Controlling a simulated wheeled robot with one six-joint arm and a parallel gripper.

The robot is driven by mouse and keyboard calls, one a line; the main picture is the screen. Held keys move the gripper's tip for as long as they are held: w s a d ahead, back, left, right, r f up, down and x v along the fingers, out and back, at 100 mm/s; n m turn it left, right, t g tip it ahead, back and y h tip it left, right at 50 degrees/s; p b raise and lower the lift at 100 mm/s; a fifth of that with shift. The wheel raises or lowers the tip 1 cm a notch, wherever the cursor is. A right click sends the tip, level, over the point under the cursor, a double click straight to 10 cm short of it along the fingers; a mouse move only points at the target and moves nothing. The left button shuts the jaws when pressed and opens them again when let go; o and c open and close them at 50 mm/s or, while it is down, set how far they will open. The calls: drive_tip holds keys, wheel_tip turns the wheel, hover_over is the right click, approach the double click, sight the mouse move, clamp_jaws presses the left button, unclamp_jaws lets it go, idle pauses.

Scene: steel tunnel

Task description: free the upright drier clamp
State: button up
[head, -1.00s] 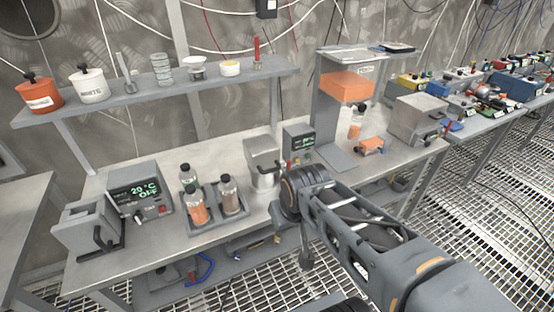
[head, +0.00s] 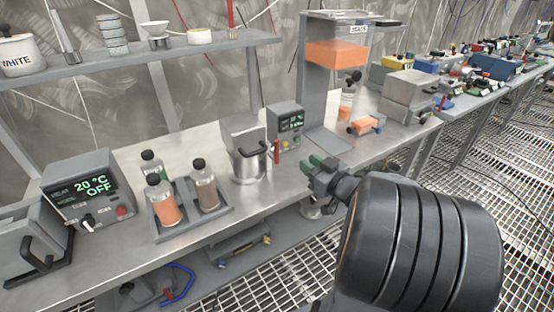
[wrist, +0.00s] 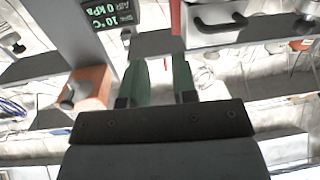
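A steel pot (head: 249,165) with a lid stands on the bench beside a small grey control box (head: 286,128) with a green display. An upright red lever (head: 277,152) stands between them and looks like the drier clamp; its lower fixing is not clear. In the wrist view the red part (wrist: 176,16) shows at the top, between the display box (wrist: 85,35) and a grey body with a dark handle (wrist: 215,22). My gripper (head: 317,163) is in front and to the right of the red lever, apart from it. Its green fingers (wrist: 160,80) are open and empty.
A tray (head: 185,232) with several bottles and a heater box (head: 85,195) stand left of the pot. A hopper stand (head: 318,80) and an orange block with a dark knob (head: 365,125) stand to the right. A shelf (head: 150,55) runs above. The bench's front strip is mostly clear.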

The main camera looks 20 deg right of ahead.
sight(278, 150)
drive_tip(key=w+a, duration=0.1)
drive_tip(key=w, duration=0.3)
drive_tip(key=w+a+y+b, duration=0.1)
drive_tip(key=w+a, duration=0.1)
drive_tip(key=w, duration=0.1)
drive_tip(key=w+a+f+y+b, duration=0.1)
drive_tip(key=w, duration=0.3)
drive_tip(key=shift+w+a+n, duration=0.3)
drive_tip(key=shift+w+a, duration=0.05)
drive_tip(key=shift+a, duration=0.05)
clamp_jaws()
